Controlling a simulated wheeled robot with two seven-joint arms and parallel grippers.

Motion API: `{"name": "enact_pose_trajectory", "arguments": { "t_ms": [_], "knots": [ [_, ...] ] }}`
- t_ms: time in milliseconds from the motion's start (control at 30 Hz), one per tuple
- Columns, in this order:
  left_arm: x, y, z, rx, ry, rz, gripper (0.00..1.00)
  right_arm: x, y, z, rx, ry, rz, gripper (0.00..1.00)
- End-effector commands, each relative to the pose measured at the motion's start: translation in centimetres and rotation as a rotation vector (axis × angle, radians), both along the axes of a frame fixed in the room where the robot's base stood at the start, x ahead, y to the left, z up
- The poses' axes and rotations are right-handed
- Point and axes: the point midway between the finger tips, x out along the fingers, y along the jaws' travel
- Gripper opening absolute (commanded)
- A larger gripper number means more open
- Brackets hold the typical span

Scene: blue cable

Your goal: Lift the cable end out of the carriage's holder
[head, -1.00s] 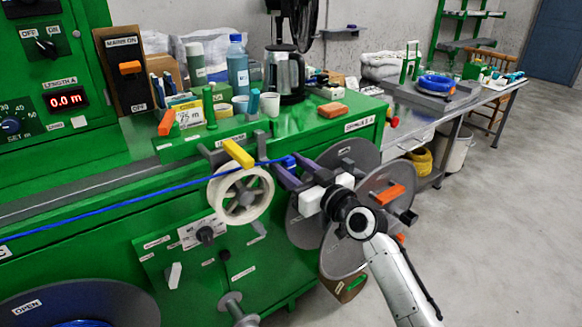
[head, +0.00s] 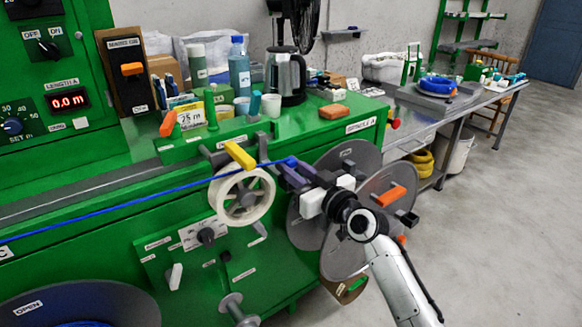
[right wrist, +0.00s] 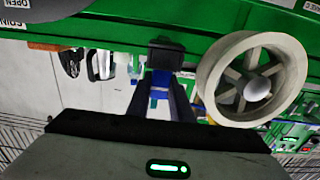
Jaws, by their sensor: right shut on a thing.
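The blue cable (head: 130,205) runs taut from the left edge, past the white spoked wheel, to its blue end (head: 291,161). The carriage, a dark grey block with a yellow lever (head: 238,154), stands on the bench edge just left of that end. My right gripper (head: 288,168) is shut on the cable end, its fingers pointing left toward the carriage. In the right wrist view, the blue end (right wrist: 160,86) shows between the two dark fingers, in front of a dark block. Whether the end still sits in the holder is hard to tell. My left gripper is out of view.
Bottles, cups and a kettle (head: 286,76) stand on the green bench. Free floor lies to the right.

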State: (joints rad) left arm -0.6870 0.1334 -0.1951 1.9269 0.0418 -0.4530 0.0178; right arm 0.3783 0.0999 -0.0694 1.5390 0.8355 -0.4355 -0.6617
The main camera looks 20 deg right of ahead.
Motion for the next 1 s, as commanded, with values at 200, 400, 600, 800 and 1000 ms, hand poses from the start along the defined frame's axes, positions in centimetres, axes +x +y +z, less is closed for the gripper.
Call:
{"name": "enact_pose_trajectory", "arguments": {
  "t_ms": [200, 400, 600, 800, 1000],
  "knots": [
    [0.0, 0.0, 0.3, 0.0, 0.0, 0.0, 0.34, 0.0, 0.0, 0.4, 0.0, -0.001, 0.0, 0.0],
    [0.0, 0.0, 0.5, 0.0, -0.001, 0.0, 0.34, 0.0, 0.0, 0.8, 0.001, -0.004, 0.0, 0.0],
    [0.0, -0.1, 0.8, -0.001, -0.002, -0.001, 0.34, 0.0, 0.0, 1.2, 0.002, -0.008, -0.001, 0.0],
    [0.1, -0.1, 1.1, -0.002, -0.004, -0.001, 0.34, 0.0, 0.0, 1.2, 0.0, -0.004, 0.0, 0.0],
    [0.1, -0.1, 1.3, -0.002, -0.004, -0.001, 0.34, 0.0, 0.0, 1.4, 0.0, -0.002, 0.0, 0.0]
  ]
}}
